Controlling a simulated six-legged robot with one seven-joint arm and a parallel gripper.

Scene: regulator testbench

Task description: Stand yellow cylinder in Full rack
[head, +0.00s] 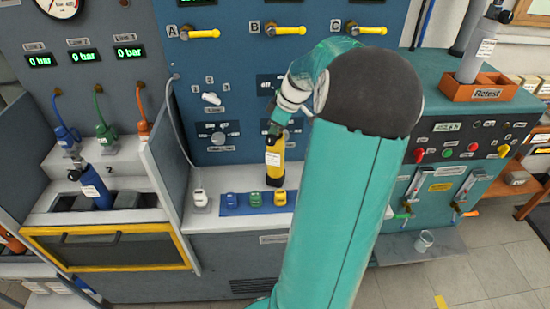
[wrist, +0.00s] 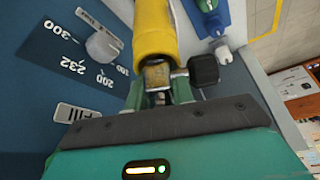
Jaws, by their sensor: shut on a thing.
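The yellow cylinder (head: 275,163) is upright in front of the blue panel, its lower end close to the white ledge. I cannot tell whether it touches the ledge. My gripper (head: 275,127) is at its top, partly hidden by my arm. In the wrist view my gripper (wrist: 160,92) is shut on the neck of the yellow cylinder (wrist: 155,30), beside a black valve knob (wrist: 204,70). I cannot make out a rack labelled Full in either view.
Small blue and yellow devices (head: 255,199) line the ledge, with a white one (head: 200,198) to their left. A blue cylinder (head: 96,187) stands in the left bay. An orange Retest rack (head: 480,94) at right holds a grey cylinder (head: 478,52). A glass (head: 424,241) stands on the lower right shelf.

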